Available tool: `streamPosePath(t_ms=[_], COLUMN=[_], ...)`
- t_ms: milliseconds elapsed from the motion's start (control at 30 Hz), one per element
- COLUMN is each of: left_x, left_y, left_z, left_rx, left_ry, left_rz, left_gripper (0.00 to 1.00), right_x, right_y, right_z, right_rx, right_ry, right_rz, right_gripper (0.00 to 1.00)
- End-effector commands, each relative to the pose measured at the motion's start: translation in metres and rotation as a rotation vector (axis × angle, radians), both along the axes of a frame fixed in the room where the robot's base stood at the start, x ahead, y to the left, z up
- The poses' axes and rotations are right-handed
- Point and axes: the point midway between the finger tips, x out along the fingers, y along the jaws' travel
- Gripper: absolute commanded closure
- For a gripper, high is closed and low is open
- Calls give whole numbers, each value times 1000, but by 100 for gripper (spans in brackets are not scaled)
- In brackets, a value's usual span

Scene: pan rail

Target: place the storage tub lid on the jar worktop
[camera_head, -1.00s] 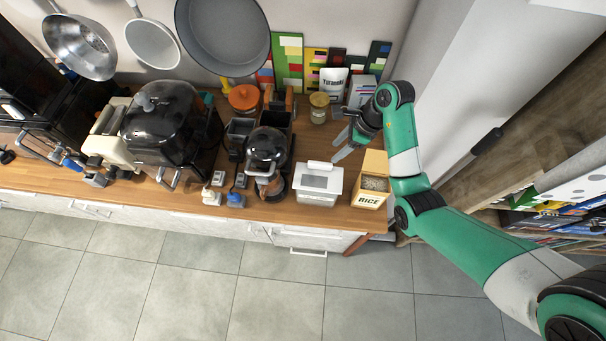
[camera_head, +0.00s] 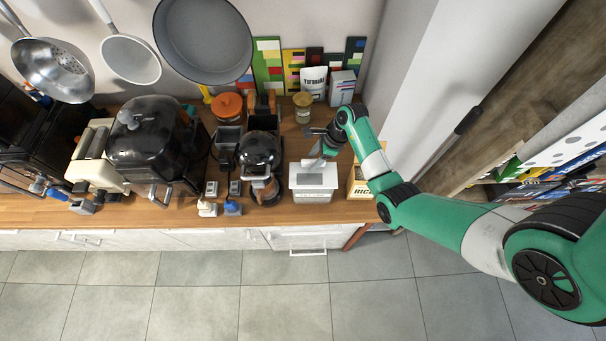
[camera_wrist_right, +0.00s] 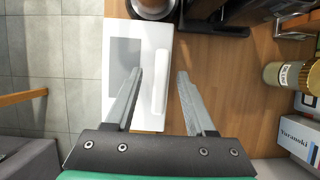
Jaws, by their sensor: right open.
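The storage tub lid (camera_head: 313,180) is a white plate with a grey panel and a raised white handle. It sits on the pale storage tub (camera_head: 312,196) near the worktop's front edge. My right gripper (camera_head: 318,157) is open and empty at the lid's back edge. In the right wrist view, the gripper (camera_wrist_right: 158,72) has one finger over the lid (camera_wrist_right: 122,60) and the other beyond it over wood, with the handle (camera_wrist_right: 160,82) between them in the picture. Its height above the lid is unclear. The wooden jar worktop (camera_wrist_right: 218,75) shows bare behind the tub. My left gripper is out of view.
A rice box (camera_head: 358,183) stands right of the tub, partly behind my arm. A gold-lidded jar (camera_head: 302,108), a white pouch (camera_head: 313,85) and a white carton (camera_head: 342,88) stand at the back. Pans hang above.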

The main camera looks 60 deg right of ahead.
Motion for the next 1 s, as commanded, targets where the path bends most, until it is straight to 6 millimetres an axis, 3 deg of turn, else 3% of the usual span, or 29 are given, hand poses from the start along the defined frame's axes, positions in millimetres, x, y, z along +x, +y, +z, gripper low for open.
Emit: streamPosePath(t_ms=[267, 600, 1000], left_x=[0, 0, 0], left_y=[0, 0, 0], left_z=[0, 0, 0], left_rx=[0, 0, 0], left_ry=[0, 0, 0], left_rz=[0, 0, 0], left_gripper=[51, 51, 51], right_x=[-2, -2, -2], right_y=[-3, -2, -2], right_z=[-7, -6, -6], right_rx=[-1, -1, -1], right_ry=[0, 0, -1], right_rz=[-8, -8, -7], right_gripper=[45, 100, 100])
